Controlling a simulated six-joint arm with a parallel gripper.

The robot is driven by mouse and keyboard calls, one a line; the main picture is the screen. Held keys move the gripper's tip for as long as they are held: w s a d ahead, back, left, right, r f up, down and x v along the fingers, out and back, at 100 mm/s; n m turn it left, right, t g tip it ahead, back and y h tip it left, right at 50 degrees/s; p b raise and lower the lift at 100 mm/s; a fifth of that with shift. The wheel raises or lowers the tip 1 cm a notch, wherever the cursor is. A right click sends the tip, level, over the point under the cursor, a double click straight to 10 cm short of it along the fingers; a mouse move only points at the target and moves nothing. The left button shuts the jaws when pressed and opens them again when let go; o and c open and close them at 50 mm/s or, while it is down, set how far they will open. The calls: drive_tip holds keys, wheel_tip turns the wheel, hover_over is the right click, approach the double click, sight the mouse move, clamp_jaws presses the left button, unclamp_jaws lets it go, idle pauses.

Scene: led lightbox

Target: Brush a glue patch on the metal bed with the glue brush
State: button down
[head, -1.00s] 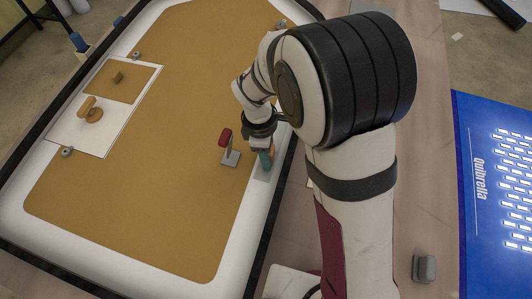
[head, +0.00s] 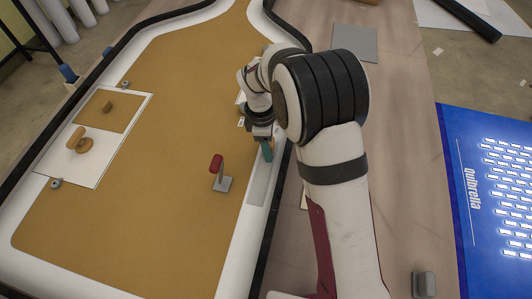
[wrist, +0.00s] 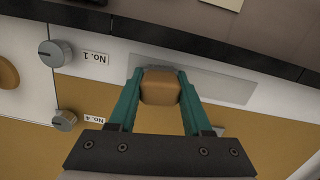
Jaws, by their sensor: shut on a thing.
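My gripper (head: 266,152) is low over the white rim at the right side of the tan panel. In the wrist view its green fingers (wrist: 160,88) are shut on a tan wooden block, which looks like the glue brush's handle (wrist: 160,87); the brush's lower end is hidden. A pale grey strip (head: 259,186), perhaps the glue patch on the metal bed (head: 232,256), lies along the rim under and below the gripper. It also shows beside the held piece in the wrist view (wrist: 222,88). I cannot tell whether the brush touches it.
A red-handled tool (head: 217,168) on a grey base stands left of the strip. Knobs labelled No. 1 (wrist: 56,53) and No. 4 (wrist: 64,120) sit by the bed's edge. A white board with wooden pieces (head: 70,160) lies at the left.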

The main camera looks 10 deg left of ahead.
sight(258, 198)
drive_tip(key=shift+w, duration=1.2)
drive_tip(key=shift+s, duration=7.35)
drive_tip(key=shift+s+r, duration=0.15)
drive_tip(key=shift+s, duration=0.1)
wheel_tip(258, 198, up, 8)
